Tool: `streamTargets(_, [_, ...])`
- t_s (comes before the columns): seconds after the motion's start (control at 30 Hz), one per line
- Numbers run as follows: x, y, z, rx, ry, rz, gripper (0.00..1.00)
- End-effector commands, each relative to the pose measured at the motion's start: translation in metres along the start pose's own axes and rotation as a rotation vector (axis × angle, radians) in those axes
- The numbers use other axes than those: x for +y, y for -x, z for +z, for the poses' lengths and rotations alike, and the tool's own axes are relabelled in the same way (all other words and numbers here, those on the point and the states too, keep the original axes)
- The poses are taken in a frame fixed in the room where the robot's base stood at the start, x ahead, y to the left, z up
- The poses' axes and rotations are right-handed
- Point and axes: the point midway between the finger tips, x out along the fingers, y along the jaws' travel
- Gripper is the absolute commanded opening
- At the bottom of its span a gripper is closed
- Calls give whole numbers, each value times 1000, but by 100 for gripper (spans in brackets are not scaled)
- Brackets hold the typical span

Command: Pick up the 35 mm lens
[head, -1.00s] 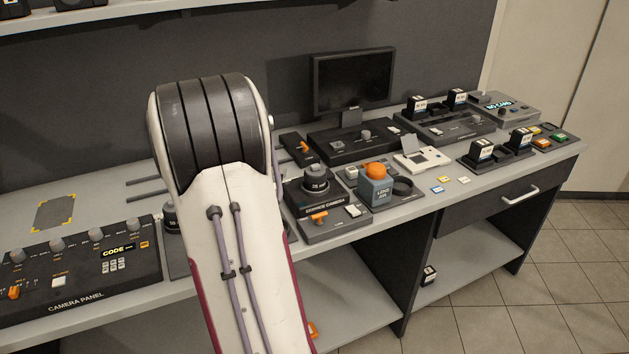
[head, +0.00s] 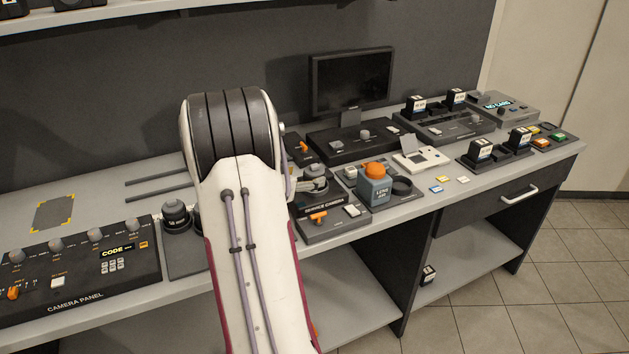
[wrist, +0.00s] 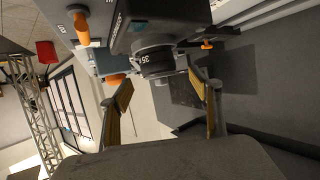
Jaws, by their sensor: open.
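The 35 mm lens (wrist: 155,60) is a dark ribbed cylinder marked 35, mounted on the service camera (wrist: 165,22). In the head view the service camera (head: 338,222) stands on the bench, and the lens (head: 314,171) shows only in part beside my arm. My gripper (wrist: 161,86) is open, with its tan-padded fingers apart. In the wrist view the lens lies just beyond and between the fingertips, and nothing is held. I cannot tell whether a finger touches it.
A blue bottle with an orange top (head: 375,186) stands close to the right of the service camera. Another dark lens-like piece (head: 176,215) sits on a holder left of my arm. The camera panel (head: 75,270) is at far left, a monitor (head: 352,80) behind.

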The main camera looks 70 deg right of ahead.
Motion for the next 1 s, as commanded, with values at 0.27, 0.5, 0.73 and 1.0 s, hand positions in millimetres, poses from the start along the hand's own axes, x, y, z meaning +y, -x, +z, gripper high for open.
streamTargets(0.27, [0,-12,0,0,-1,0,63])
streamTargets(0.5, [0,-12,0,0,0,0,63])
streamTargets(0.73, [2,-26,-2,0,0,1,63])
streamTargets(1.0, [3,-54,-4,0,0,0,63])
